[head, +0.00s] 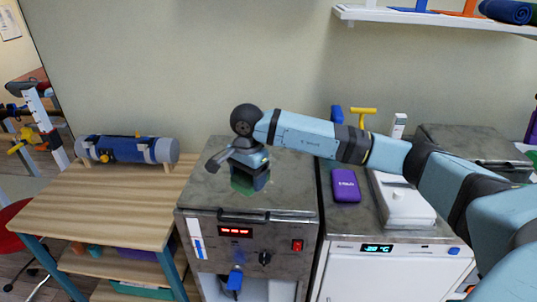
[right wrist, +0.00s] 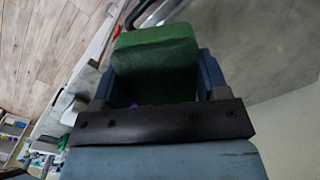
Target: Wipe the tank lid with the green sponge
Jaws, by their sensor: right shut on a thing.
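The tank lid (head: 285,180) is the grey, worn metal top of the cabinet with a red display. My right gripper (head: 246,182) points down over the middle of the lid. It is shut on the green sponge (head: 240,186), which shows as a green edge low on the gripper, at or just above the lid surface; I cannot tell if it touches. In the right wrist view the green sponge (right wrist: 155,60) sits between the two dark fingers. A handle-like part (head: 220,159) shows left of the gripper. My left gripper is not in view.
A wooden table (head: 110,200) with a blue-grey roll (head: 125,150) stands left. Right of the tank is a second cabinet (head: 390,275) with a purple box (head: 345,186) and a white device (head: 400,205) on top, under my arm. A shelf (head: 430,17) is above.

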